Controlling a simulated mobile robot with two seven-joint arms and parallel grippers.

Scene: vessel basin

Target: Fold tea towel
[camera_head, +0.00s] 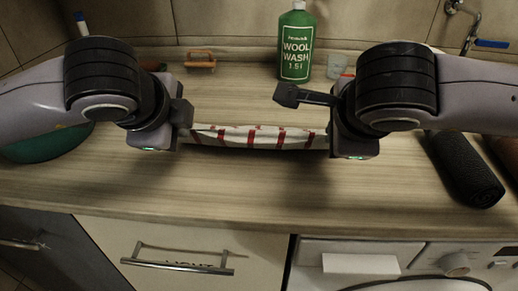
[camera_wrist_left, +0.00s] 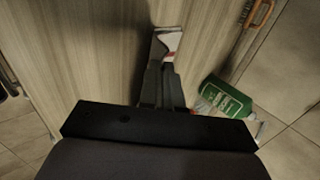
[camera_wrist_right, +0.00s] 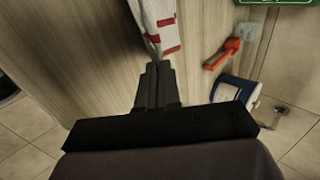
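The tea towel (camera_head: 252,137), white with red stripes, hangs as a narrow band between my two grippers, above or at the wooden counter; the exact height is hard to tell. My left gripper (camera_head: 186,127) is at its left end. In the left wrist view its fingers (camera_wrist_left: 166,64) are together with a bit of the towel (camera_wrist_left: 169,41) at the tips. My right gripper (camera_head: 331,137) is at the towel's right end. In the right wrist view its fingers (camera_wrist_right: 154,68) are together at the narrowed end of the towel (camera_wrist_right: 158,24). The gripped edges are partly hidden.
A teal bowl (camera_head: 45,147) is at left, partly behind my arm. A dark roll (camera_head: 466,172) lies at right. The counter's front middle is clear.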

